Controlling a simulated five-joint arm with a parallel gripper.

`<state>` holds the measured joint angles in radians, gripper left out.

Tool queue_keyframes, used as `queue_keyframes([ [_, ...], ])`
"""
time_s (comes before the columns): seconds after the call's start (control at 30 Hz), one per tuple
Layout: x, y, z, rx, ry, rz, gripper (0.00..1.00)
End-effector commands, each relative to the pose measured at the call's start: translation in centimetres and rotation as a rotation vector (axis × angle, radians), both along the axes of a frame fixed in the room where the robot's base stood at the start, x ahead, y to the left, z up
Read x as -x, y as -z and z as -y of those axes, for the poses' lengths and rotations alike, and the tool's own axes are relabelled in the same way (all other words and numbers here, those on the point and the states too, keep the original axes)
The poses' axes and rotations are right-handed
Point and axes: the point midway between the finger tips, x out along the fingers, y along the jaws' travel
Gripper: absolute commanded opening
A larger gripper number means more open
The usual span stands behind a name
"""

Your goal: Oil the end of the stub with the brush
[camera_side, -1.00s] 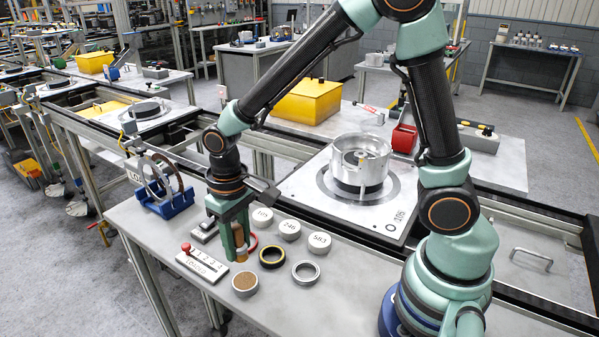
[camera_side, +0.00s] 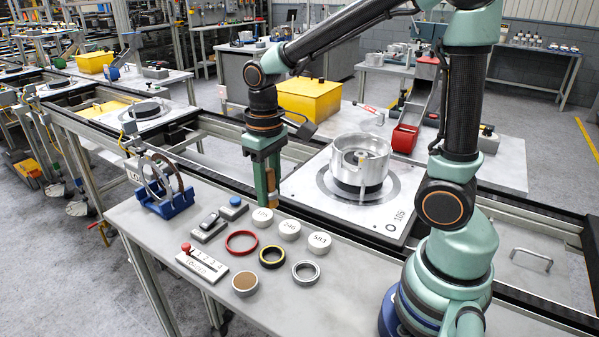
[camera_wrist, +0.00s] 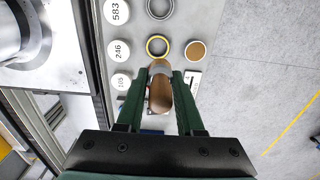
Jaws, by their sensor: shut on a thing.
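My gripper (camera_side: 267,192) is shut on the brush (camera_wrist: 159,92), whose brown handle shows between the green fingers in the wrist view. It holds the brush upright above the back edge of the bench, left of the pallet. The silver clutch housing (camera_side: 350,178) stands on the pale pallet plate (camera_side: 312,202) marked 105. A small yellowish post, seemingly the stub (camera_side: 362,159), shows inside the housing; its lower part is hidden. The brush is apart from the housing. The brush tip cannot be made out clearly. A round tin with a brown top (camera_side: 245,282) sits at the bench front.
White numbered caps (camera_side: 289,230), a red ring (camera_side: 241,241), a yellow-black ring (camera_side: 272,257) and a silver ring (camera_side: 305,272) lie on the bench. A blue stand with rings (camera_side: 170,203) is at left. A yellow box (camera_side: 308,101) and red bin (camera_side: 404,139) stand behind the pallet.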

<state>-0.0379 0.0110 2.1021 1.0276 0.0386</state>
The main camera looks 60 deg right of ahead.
Motion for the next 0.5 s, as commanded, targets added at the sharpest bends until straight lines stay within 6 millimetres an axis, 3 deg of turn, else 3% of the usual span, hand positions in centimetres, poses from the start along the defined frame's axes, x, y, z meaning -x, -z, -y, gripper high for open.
queue_keyframes([
  [0.27, -0.8, -1.6, 4.6, 0.0, 0.008, -0.001, 0.0],
  [0.5, -2.7, -2.6, 14.5, 0.0, 0.015, -0.001, 0.0],
])
